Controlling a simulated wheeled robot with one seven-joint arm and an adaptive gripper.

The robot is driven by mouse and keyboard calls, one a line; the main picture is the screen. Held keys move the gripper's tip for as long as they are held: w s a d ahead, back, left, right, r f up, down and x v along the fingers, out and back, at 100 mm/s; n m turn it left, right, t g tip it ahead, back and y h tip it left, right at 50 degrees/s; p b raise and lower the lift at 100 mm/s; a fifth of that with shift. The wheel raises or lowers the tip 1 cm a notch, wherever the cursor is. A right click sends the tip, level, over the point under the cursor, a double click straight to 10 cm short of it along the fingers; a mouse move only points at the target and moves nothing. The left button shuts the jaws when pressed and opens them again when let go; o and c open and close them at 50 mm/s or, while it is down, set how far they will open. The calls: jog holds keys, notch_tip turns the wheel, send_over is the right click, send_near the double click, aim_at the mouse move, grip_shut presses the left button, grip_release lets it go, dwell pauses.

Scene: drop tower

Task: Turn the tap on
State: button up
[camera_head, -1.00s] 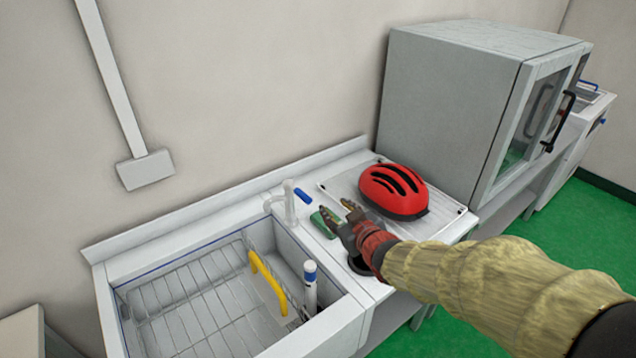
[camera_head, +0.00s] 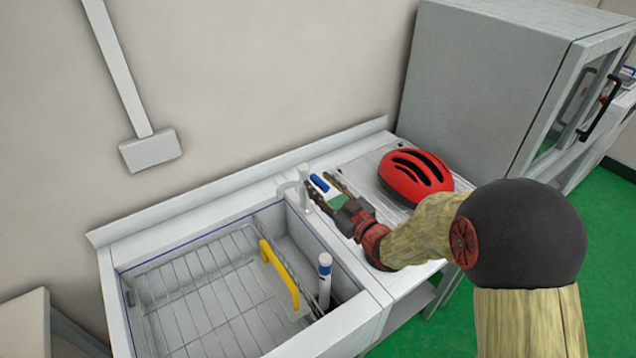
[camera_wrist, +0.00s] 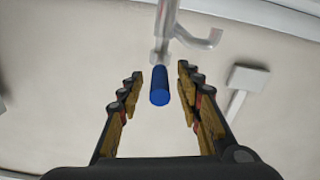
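The white tap (camera_head: 303,176) stands at the back right corner of the sink. Its blue handle (camera_head: 319,183) points towards my gripper. In the wrist view, the tap's pale body and spout (camera_wrist: 166,34) are at the top, with the blue handle (camera_wrist: 159,86) below. My gripper (camera_head: 318,181) is open at the tap. In the wrist view my gripper (camera_wrist: 160,73) has one finger on each side of the blue handle, with a visible gap on both sides. I cannot tell how deep the handle sits between the fingers.
The sink (camera_head: 113,300) holds a wire rack, a yellow handle (camera_head: 279,272) and a white-and-blue upright bottle-like item (camera_head: 324,282). A green item (camera_head: 337,201) lies partly hidden under my gripper. A red helmet (camera_head: 416,176) rests right of it, beside a grey cabinet (camera_head: 480,90).

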jog(key=shift+x, duration=1.05)
jog(key=shift+c, duration=1.2)
grip_shut()
